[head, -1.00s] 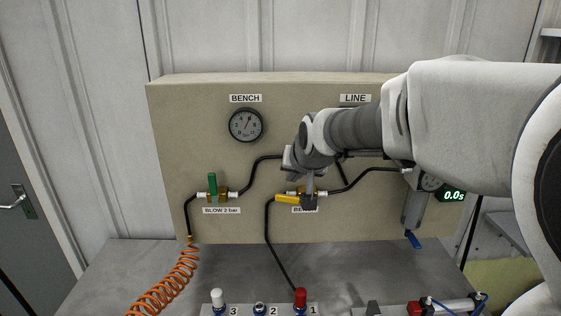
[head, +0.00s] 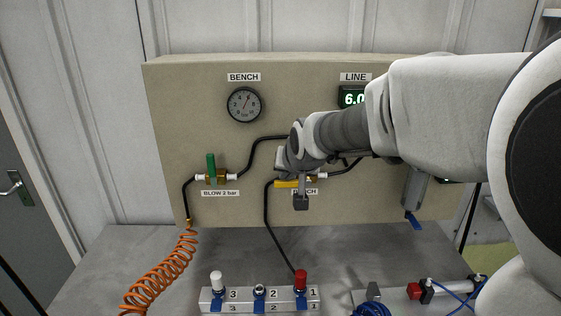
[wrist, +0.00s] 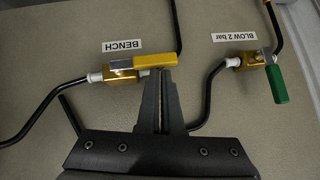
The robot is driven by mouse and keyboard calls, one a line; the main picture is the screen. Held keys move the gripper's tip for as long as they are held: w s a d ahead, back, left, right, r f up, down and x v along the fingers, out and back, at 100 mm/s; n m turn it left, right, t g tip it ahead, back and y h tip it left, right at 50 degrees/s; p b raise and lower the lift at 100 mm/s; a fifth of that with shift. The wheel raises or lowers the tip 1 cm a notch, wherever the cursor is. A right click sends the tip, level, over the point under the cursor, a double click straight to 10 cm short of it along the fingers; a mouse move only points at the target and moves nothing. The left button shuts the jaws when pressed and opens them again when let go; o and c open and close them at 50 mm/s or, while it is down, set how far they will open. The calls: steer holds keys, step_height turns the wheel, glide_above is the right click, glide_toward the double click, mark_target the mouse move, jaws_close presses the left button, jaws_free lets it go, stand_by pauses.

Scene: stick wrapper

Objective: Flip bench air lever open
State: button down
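The yellow bench lever (head: 287,184) lies horizontal, in line with its brass valve, with its free end to the left. In the wrist view, where the panel appears upside down, the lever (wrist: 155,60) runs along the brass valve body (wrist: 122,76). My gripper (head: 301,203) is just below the lever and hides part of the BENCH label. In the wrist view, the fingers of my gripper (wrist: 160,72) are together, with only a thin gap and nothing visible between them. Their tips are close beside the lever; whether they touch it I cannot tell.
A green lever (head: 211,168) stands upright on the blow valve at left. The bench gauge (head: 244,104) and LINE display (head: 351,98) are above. Black hoses cross the panel. An orange coiled hose (head: 160,272) and a valve manifold (head: 259,298) are on the bench below.

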steer(key=shift+s+a+f, duration=0.2)
steer(key=shift+s+f, duration=0.05)
steer(key=shift+f, duration=0.35)
steer(key=shift+r, duration=0.1)
steer(key=s+r+p, duration=0.3)
steer(key=s+r, duration=0.4)
steer(key=r, duration=0.5)
steer(key=s+d+f+g, duration=0.1)
steer(key=s+d+f, duration=0.2)
steer(key=s, duration=0.4)
steer(key=s+d+f+g+h, duration=0.1)
steer(key=s+d+f, duration=0.2)
steer(key=s, duration=0.5)
steer(key=s+d+f+n+g+h, duration=0.1)
steer(key=s+d+f, duration=0.3)
steer(key=s, duration=0.3)
steer(key=shift+s+d+g, duration=0.2)
steer(key=shift+d+g, duration=0.1)
steer(key=shift+d, duration=0.25)
